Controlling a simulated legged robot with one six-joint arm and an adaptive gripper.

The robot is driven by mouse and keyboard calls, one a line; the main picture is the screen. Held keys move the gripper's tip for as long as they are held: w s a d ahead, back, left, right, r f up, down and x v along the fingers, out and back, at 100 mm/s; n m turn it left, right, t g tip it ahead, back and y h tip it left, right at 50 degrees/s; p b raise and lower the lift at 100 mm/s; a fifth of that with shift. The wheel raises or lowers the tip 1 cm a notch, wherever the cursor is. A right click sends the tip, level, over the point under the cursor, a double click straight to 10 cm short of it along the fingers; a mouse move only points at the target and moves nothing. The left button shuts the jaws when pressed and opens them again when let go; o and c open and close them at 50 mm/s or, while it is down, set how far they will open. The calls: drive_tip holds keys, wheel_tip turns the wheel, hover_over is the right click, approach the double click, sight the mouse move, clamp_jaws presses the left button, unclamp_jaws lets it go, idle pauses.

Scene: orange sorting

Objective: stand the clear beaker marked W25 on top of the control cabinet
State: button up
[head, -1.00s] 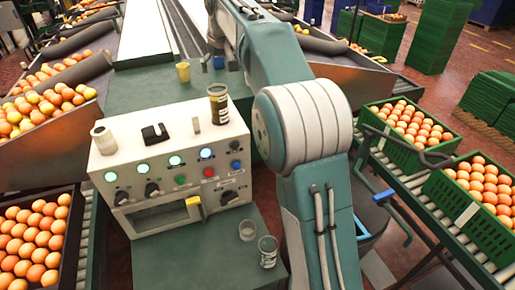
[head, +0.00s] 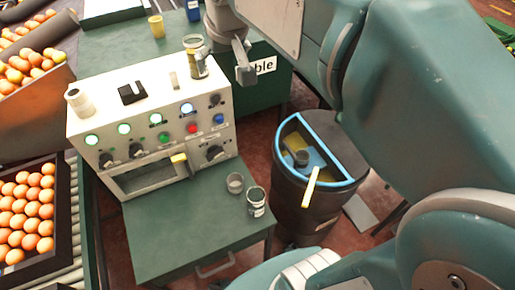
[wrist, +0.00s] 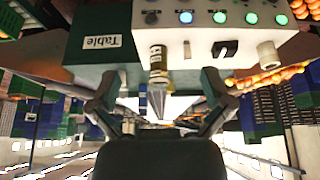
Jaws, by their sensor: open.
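The control cabinet (head: 150,105) is a cream box with lit buttons and knobs, standing on a green table. A labelled glass jar (head: 198,66) stands at the right end of its top. On the lower green surface in front are two clear vessels: a small plain one (head: 235,184) and a taller clear beaker with a pale label (head: 257,203); its marking is too small to read. My gripper (head: 243,66) is just right of the jar, partly hidden by my arm. In the wrist view, my gripper (wrist: 157,95) is open, with the jar (wrist: 158,62) ahead between its fingers.
A white cup (head: 79,102) and a black clip-like piece (head: 132,93) also sit on the cabinet top. A yellow cup (head: 156,27) stands behind. A black bin with a blue rim (head: 345,183) stands right of the table. Orange crates (head: 30,215) are at left.

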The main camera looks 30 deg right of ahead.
drive_tip(key=s+f, duration=0.5)
drive_tip(key=s, duration=0.3)
drive_tip(key=s+f, duration=0.5)
drive_tip(key=s, duration=0.3)
drive_tip(key=shift+s+f, duration=0.2)
drive_tip(key=shift+f, duration=0.2)
drive_tip(key=shift+a, duration=0.1)
